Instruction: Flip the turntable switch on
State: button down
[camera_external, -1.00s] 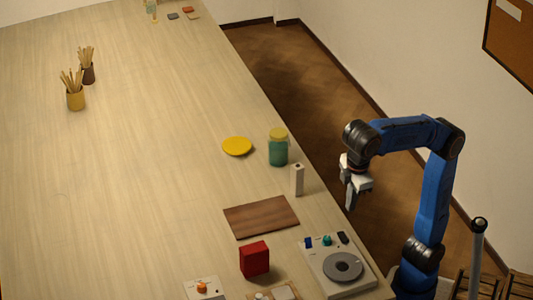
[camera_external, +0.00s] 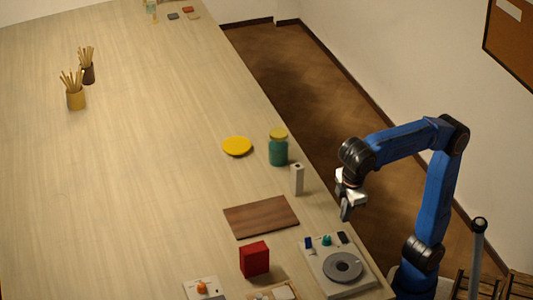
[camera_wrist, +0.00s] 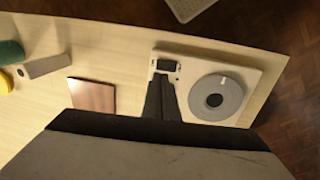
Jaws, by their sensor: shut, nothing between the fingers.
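The turntable base (camera_external: 312,262) is a pale box near the table's front right corner, with a grey round platter (camera_external: 342,267) on top. Along its far edge sit a blue part (camera_external: 309,242), a teal knob (camera_external: 327,240) and a black rocker-like part (camera_external: 343,237); I cannot tell which is the switch or its position. My gripper (camera_external: 346,212) is shut and empty, above and beyond that edge. In the wrist view my gripper (camera_wrist: 160,88) points at the base (camera_wrist: 232,55), just below a dark part in a pale frame (camera_wrist: 166,65). The platter (camera_wrist: 216,97) lies to its right. The fingers hide some controls.
A brown board (camera_external: 262,217), a white upright block (camera_external: 297,180), a teal jar with a yellow lid (camera_external: 278,149) and a yellow plate (camera_external: 237,146) stand nearby. A red box (camera_external: 254,259) is left of the turntable. The table's left side is mostly clear.

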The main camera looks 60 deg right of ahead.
aim_at(341, 233)
jog(key=f, duration=0.6)
jog(key=shift+w+d+f, duration=0.35)
jog(key=shift+w+d+f, duration=0.1)
jog(key=shift+f, duration=0.05)
jog(key=shift+g, duration=0.3)
jog(key=shift+f, duration=0.1)
